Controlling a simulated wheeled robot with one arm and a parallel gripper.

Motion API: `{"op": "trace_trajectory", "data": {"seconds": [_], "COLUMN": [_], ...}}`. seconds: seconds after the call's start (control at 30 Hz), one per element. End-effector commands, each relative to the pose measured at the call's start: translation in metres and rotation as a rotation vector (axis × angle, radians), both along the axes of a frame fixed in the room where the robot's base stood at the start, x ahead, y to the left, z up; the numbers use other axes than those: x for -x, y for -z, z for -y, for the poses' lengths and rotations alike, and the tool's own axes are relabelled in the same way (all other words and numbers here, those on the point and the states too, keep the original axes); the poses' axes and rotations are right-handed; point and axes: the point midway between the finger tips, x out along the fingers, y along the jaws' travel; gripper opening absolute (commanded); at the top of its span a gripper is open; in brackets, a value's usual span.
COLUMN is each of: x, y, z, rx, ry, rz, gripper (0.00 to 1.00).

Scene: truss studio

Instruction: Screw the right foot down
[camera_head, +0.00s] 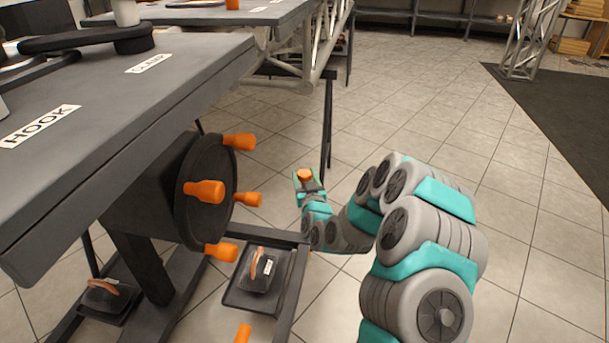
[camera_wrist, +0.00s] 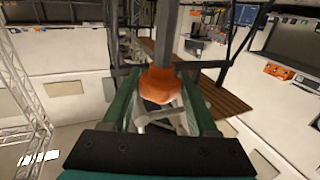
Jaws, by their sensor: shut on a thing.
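My gripper (camera_head: 307,181) is low in the middle of the head view, beyond the wheel with orange handles. It is shut on an orange knob-like part (camera_head: 304,174), which I take to be the foot. In the wrist view the orange part (camera_wrist: 160,86) sits between the two green fingers of my gripper (camera_wrist: 162,92). A grey post (camera_wrist: 166,35) meets the orange part in that view. Its thread and any contact with the floor cannot be made out. Another orange part (camera_head: 243,333) shows at the bottom edge of the head view.
A dark table (camera_head: 175,90) with a HOOK label stands at left. Below it is a black wheel (camera_head: 188,222) with several orange handles. A weight on a black tray (camera_head: 240,296) lies low near the frame. Tiled floor (camera_head: 420,105) is clear at the right.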

Motion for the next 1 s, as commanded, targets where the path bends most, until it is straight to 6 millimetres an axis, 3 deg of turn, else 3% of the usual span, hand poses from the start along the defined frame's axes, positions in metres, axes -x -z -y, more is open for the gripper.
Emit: {"op": "trace_trajectory", "data": {"seconds": [0.5, 1.0], "x": [-0.0006, -0.0009], "y": [-0.0051, -0.0025], "z": [-0.0041, -0.0012], "rx": [-0.004, -0.003], "ry": [0.355, 0.516], "rz": [0.007, 0.006], "gripper": [0.04, 0.04]}}
